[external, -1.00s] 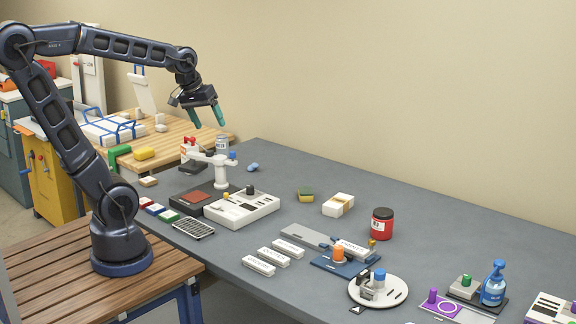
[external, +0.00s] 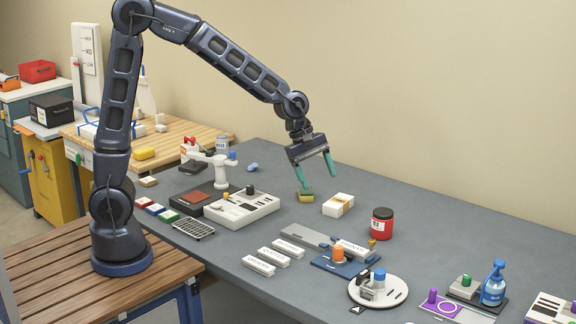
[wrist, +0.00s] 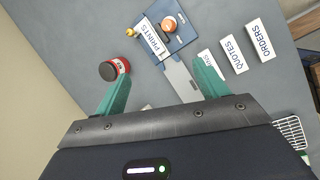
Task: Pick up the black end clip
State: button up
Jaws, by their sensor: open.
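My gripper (external: 318,184) is open and empty, high over the back of the grey bench, fingers pointing down. In the wrist view its two green fingers (wrist: 162,64) stand wide apart with nothing between them. I cannot clearly identify the black end clip. Small dark pieces show in the external view: one on the round white plate (external: 391,299) at the front, beside a blue-topped piece, and a black knob-like piece (external: 250,190) on the white slotted tray (external: 232,216). Both are well away from my gripper. Neither shows clearly in the wrist view.
A red jar (external: 382,224) and a white box (external: 338,205) stand near my gripper. A yellow-green sponge (external: 306,197) lies just below a finger. A blue plate (external: 340,263) with an orange knob, several white labelled blocks (external: 258,266) and a blue bottle (external: 494,284) stand on the bench.

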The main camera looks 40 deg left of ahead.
aim_at(363, 272)
jog(key=s+d+f+n+g, duration=0.1)
jog(key=s+d+f+n, duration=0.2)
jog(key=d+f, duration=0.4)
jog(key=s+d+f+n, duration=0.2)
jog(key=d+f, duration=0.3)
jog(key=d, duration=0.5)
jog(key=shift+x, duration=5.25)
jog(key=shift+s, duration=0.1)
jog(key=shift+c, duration=0.4)
jog(key=c, duration=1)
